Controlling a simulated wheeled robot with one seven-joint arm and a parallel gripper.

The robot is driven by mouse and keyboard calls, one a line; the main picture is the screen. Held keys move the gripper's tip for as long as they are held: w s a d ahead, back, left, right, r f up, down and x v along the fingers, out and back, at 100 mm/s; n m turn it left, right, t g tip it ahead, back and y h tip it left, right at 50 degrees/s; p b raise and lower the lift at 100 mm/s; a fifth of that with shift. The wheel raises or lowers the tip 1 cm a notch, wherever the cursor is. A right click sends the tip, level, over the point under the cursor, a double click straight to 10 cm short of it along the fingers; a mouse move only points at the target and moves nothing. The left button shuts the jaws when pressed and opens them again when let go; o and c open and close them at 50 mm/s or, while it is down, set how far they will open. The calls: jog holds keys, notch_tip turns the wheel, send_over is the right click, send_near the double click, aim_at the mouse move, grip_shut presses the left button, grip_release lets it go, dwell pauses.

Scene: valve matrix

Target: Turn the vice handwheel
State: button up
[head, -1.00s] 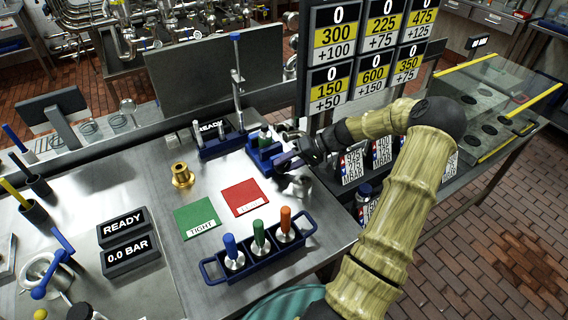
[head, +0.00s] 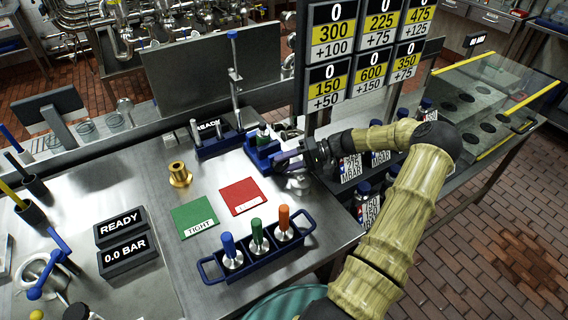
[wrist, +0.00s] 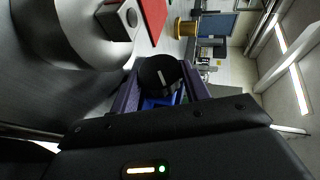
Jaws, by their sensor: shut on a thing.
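The blue vice (head: 262,153) stands on the steel bench, right of the middle, with a small green-topped part in it. Its handwheel shows in the wrist view as a black round knob (wrist: 158,74) with a pale line across its face. My gripper (head: 283,161) reaches the vice from the right. In the wrist view its purple-grey fingers lie on both sides of the handwheel, shut on it. Part of the blue vice (wrist: 157,103) shows between the fingers. In the head view my gripper hides most of the handwheel.
A brass fitting (head: 180,175), a green TIGHT card (head: 194,215) and a red card (head: 241,195) lie left of the vice. A blue rack (head: 255,267) with coloured-handled tools stands in front. A display board (head: 368,55) rises close behind my arm.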

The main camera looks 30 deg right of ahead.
jog(key=o, duration=0.7)
jog(key=shift+s+a+f, duration=0.1)
jog(key=shift+f, duration=0.1)
jog(key=shift+r, duration=0.1)
jog(key=shift+r, duration=0.65)
jog(key=o, duration=0.6)
jog(key=r, duration=0.4)
jog(key=shift+w+d+r+b, duration=0.2)
jog(key=shift+r+b, duration=0.05)
jog(key=shift+b, duration=0.15)
jog(key=r, duration=0.2)
jog(key=a+r, duration=0.1)
jog(key=r, duration=0.1)
jog(key=shift+s+a, duration=0.1)
jog(key=shift+s, duration=0.1)
jog(key=c, duration=0.6)
jog(key=shift+w+r, duration=0.1)
jog(key=shift+r, duration=0.05)
jog(key=shift+d, duration=0.35)
